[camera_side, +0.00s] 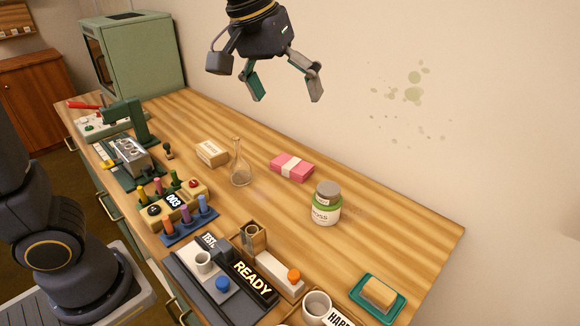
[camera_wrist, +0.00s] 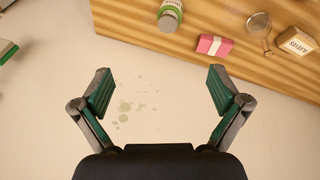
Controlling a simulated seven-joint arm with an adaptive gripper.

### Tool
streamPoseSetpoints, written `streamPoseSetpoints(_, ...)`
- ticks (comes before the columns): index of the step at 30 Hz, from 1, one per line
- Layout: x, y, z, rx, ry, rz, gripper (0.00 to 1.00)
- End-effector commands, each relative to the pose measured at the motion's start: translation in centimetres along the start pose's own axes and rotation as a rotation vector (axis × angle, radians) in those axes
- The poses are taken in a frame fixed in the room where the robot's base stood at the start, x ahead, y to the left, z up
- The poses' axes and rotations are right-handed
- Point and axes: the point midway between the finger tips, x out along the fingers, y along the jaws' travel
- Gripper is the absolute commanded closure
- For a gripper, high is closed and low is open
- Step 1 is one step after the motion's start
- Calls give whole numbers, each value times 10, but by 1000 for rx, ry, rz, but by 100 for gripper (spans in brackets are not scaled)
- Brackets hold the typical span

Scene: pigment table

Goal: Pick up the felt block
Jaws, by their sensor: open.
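No block is labelled felt, so I cannot tell for certain which one it is. A pink block with a pale band (camera_side: 291,168) lies flat on the wooden table between the glass flask and the jar. It also shows in the wrist view (camera_wrist: 215,45), near the table's edge. A tan block (camera_side: 379,293) sits on a teal tray (camera_side: 360,304) at the table's front right. My gripper (camera_side: 287,94) is open and empty, high above the table. In the wrist view its spread fingers (camera_wrist: 160,85) have bare wall or floor between them, with the pink block beyond the right finger.
A glass flask (camera_side: 241,172) and a cream box (camera_side: 212,152) stand left of the pink block. A lidded jar (camera_side: 326,206) stands right of it. Coloured vials (camera_side: 187,222) and a READY sign (camera_side: 253,281) crowd the front. Bare wood lies along the back edge.

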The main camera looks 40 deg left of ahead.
Motion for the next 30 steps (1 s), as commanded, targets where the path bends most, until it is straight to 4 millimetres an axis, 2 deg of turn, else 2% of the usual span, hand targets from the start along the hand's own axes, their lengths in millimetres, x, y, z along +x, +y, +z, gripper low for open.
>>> streamPoseSetpoints(1,22,29,-5,19,-47,-10,2)
streamPoseSetpoints(4,68,83,-4,56,-124,-34,2)
streamPoseSetpoints(6,102,116,7,96,-172,-57,2)
streamPoseSetpoints(9,148,152,32,169,-231,-91,2)
streamPoseSetpoints(12,184,170,61,232,-278,-125,2)
streamPoseSetpoints(15,207,175,85,274,-317,-158,2)
streamPoseSetpoints(17,214,176,94,289,-327,-166,2)
streamPoseSetpoints(20,224,175,99,295,-326,-164,2)
streamPoseSetpoints(30,296,159,121,294,-327,-165,2)
